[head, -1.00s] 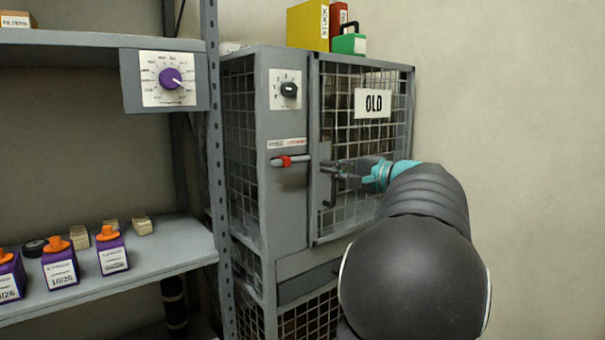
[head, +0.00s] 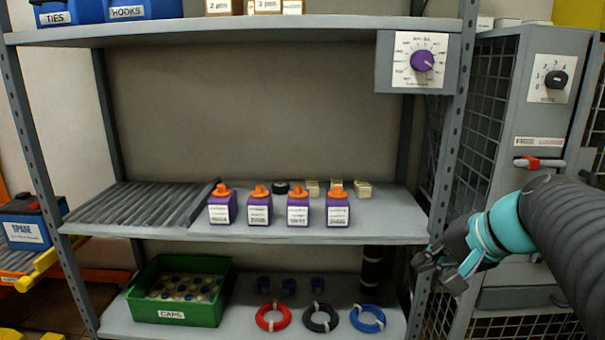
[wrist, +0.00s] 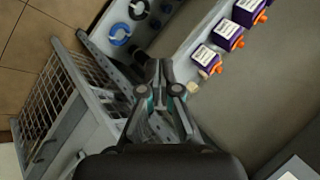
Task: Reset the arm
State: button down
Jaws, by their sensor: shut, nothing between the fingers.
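My gripper (head: 438,272) is shut and empty. In the head view it is at the lower right, in front of the shelf rack's right post (head: 452,170). My arm reaches in from the right edge, slanting down to it. In the wrist view, the gripper (wrist: 160,70) points up the picture, with the rack and the grey mesh cabinet (wrist: 75,130) beyond it. The cabinet (head: 525,130) also stands at the right of the head view, partly hidden by my arm. I cannot tell the exact gap between the gripper and the post.
The middle shelf (head: 385,228) holds several purple bottles with orange caps. A purple dial (head: 422,61) hangs at the upper right. A green caps crate (head: 175,317) and cable coils (head: 273,317) sit on the lower shelf. A red-marked handle (head: 540,163) sticks out from the cabinet.

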jog(key=s+a+f+n+g+h+p, duration=0.1)
jog(key=s+a+f+n+h+p, duration=0.1)
jog(key=s, duration=0.5)
jog(key=s+a+f+n+h+p, duration=0.1)
jog(key=s+a+f+n+h, duration=0.1)
jog(key=s+a+f+n, duration=0.2)
jog(key=s+n, duration=0.2)
jog(key=s, duration=0.1)
jog(key=shift+f+g+p, duration=0.35)
jog(key=shift+g, duration=0.05)
